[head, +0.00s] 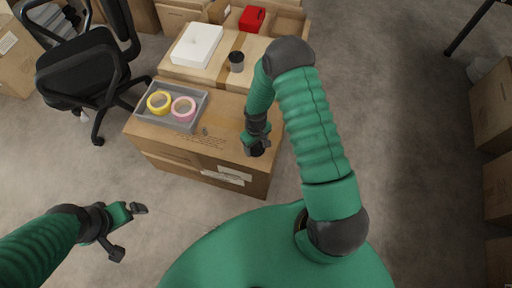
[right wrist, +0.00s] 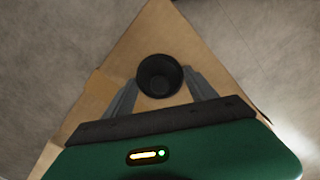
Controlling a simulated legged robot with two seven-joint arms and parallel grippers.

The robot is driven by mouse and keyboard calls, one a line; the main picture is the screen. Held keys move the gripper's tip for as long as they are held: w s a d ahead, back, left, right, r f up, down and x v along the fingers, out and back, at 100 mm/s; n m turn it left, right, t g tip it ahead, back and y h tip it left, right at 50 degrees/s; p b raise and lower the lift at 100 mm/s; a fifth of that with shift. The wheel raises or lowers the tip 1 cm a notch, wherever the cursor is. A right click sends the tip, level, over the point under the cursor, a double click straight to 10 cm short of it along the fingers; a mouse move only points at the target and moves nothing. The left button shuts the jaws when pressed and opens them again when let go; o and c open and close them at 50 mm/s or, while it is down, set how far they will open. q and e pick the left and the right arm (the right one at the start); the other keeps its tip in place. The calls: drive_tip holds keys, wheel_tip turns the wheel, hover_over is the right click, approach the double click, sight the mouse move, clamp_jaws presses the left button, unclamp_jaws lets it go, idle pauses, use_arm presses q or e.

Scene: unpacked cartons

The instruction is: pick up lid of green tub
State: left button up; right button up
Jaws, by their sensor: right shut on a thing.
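My right gripper (head: 256,140) points down over the near right part of the front carton (head: 212,165). In the right wrist view its two fingers (right wrist: 161,92) are on either side of a black, round, hollow-looking piece (right wrist: 159,76), and the gripper is shut on it. This may be the lid; I cannot tell for sure. No green tub can be made out. In the head view a dark piece shows at the fingertips, with its details hidden. My left gripper (head: 128,231) is open and empty above the floor at lower left.
A grey tray (head: 146,114) with yellow tape (head: 159,102) and pink tape (head: 184,109) stands on the front carton. A dark cup (head: 236,62), white box (head: 197,44) and red item (head: 252,18) are behind.

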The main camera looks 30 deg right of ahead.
use_arm(q)
drive_tip(key=shift+d+r, duration=0.1)
drive_tip(key=shift+d, duration=0.15)
use_arm(e)
drive_tip(key=shift+d, duration=0.2)
drive_tip(key=shift+c, duration=0.5)
drive_tip(key=shift+r, duration=0.1)
